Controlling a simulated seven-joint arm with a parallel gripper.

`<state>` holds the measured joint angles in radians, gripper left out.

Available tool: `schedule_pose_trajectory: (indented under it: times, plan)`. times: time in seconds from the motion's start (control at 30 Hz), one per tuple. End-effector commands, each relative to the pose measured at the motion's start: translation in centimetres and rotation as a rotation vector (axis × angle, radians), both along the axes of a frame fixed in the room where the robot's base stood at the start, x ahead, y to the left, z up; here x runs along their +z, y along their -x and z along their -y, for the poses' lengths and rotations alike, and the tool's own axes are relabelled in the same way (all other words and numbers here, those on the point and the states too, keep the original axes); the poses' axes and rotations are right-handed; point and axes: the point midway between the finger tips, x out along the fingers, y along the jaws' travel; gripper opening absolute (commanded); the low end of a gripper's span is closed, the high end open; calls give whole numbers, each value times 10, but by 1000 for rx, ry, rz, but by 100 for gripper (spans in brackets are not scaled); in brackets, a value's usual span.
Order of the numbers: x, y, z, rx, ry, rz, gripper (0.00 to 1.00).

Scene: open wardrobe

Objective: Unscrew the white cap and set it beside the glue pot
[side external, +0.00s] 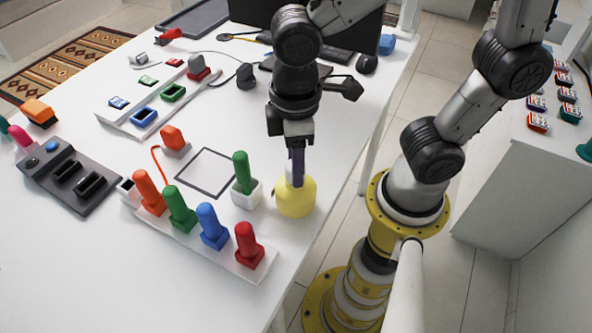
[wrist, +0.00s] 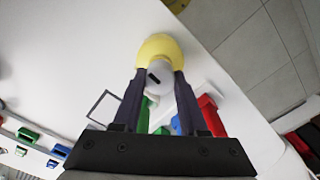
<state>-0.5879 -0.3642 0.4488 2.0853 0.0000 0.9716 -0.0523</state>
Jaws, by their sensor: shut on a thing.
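The glue pot (side external: 295,199) is yellow and rounded and stands upright near the table's right edge. It also shows at the top of the wrist view (wrist: 160,46). The white cap (wrist: 158,82) sits at the pot's top, between my fingers, with a short black mark on it. In the side view only a sliver of the cap (side external: 288,172) shows beside the dark fingers. My gripper (side external: 296,182) points down over the pot and is shut on the cap. Whether the cap's thread is loose cannot be told.
A green stamp in a white holder (side external: 243,178) stands close left of the pot. A white rack (side external: 220,250) with orange, green, blue and red stamps lies in front. A black square outline (side external: 205,172) marks clear table. A keyboard and mouse (side external: 367,64) are behind.

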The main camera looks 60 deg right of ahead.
Motion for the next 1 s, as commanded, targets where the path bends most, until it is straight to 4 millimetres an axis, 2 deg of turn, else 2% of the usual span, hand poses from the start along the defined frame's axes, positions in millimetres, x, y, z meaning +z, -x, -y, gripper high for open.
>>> schedule_pose_trajectory:
  times: [1.0]
  plan:
    - [1,0,0,1263,1,1,0]
